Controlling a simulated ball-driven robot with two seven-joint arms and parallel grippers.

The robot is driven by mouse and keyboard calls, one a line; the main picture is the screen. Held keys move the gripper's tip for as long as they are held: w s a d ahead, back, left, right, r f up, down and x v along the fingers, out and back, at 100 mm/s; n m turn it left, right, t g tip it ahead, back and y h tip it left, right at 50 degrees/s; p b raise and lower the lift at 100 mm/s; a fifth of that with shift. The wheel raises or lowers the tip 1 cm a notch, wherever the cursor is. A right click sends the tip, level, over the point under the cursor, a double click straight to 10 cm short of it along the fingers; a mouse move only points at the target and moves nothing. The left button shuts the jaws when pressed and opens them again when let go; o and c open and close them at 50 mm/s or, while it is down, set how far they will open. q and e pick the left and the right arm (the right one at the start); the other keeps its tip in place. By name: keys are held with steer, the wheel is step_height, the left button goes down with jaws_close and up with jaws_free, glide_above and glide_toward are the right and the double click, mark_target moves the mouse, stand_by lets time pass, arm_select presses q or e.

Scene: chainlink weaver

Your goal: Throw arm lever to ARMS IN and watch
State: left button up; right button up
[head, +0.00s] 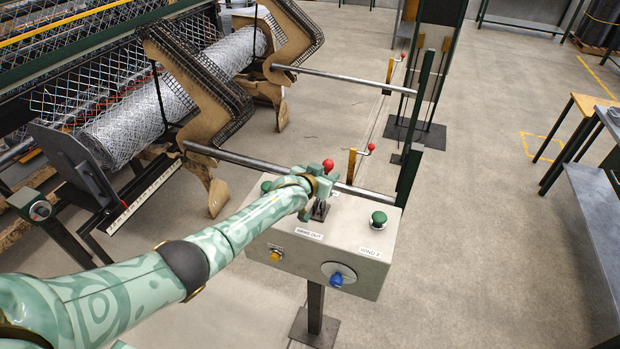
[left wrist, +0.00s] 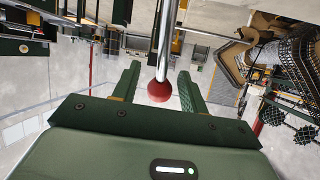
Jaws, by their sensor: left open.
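The arm lever's red ball knob (head: 328,165) shows at my left gripper (head: 322,182), above the grey control box (head: 340,225). In the left wrist view the red knob (left wrist: 160,91) sits on a silver rod, between the two green fingers of my left gripper (left wrist: 159,72). The fingers are open, with a gap on each side of the knob. An ARMS OUT label (head: 309,233) is on the near side of the lever slot. My gripper covers the far side of the slot, and I cannot read an ARMS IN label. My right gripper is not in view.
The box also carries a green button (head: 378,217), a blue knob (head: 338,279) and a yellow knob (head: 276,255). Behind it is a chainlink roll (head: 175,95) with brown curved arms (head: 195,75) and steel bars. Floor at the right is clear up to a bench (head: 600,205).

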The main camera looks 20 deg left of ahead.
arm_select(q)
steer(key=p+v, duration=0.2)
steer(key=v, duration=0.4)
steer(key=shift+a+r, duration=0.1)
steer(key=shift+r, duration=0.15)
steer(key=p+v, duration=0.1)
steer(key=v, duration=0.7)
steer(key=shift+s+p, duration=0.25)
steer(key=shift+p, duration=0.05)
